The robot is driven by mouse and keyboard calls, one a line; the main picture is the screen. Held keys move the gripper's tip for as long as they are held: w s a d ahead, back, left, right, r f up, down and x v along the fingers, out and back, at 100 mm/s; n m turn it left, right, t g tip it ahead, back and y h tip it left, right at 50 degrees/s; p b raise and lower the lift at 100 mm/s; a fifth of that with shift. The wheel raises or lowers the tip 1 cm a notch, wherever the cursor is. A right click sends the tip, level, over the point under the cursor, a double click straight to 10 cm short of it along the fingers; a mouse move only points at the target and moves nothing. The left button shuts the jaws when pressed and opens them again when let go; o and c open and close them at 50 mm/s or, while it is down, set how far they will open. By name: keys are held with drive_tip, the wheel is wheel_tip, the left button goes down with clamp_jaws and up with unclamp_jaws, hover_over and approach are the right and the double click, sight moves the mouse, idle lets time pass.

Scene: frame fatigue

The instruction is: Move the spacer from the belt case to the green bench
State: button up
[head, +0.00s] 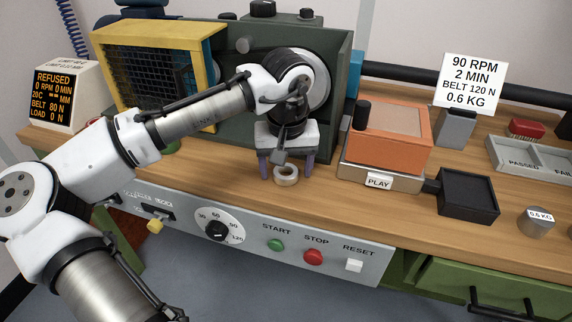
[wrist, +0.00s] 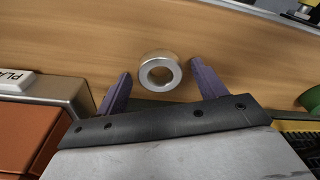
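The spacer is a pale metal ring (head: 287,181) on the wooden top of the green bench (head: 330,201), in front of the dark green belt case (head: 232,125). It also shows in the wrist view (wrist: 157,55), lying on the wood with its hole visible. My gripper (head: 286,174) is open and pointed down over the bench top. Its two purple fingers stand on either side of the ring, with gaps on both sides. In the wrist view the ring lies between the fingertips, and nothing is held.
An orange box (head: 388,140) on a base with a PLAY label stands to the right. Beyond it are a black tray (head: 467,198), a 0.6 KG weight (head: 536,224) and a PASSED/FAIL tray (head: 527,163). The display (head: 62,90) reads REFUSED. Buttons line the front panel (head: 190,215).

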drive_tip(key=shift+r, duration=0.1)
wheel_tip(320, 180, up, 12)
drive_tip(key=s, duration=0.1)
drive_tip(key=shift+s+p, duration=0.25)
drive_tip(key=shift+p, duration=0.05)
drive_tip(key=shift+d, duration=0.1)
idle(0.5)
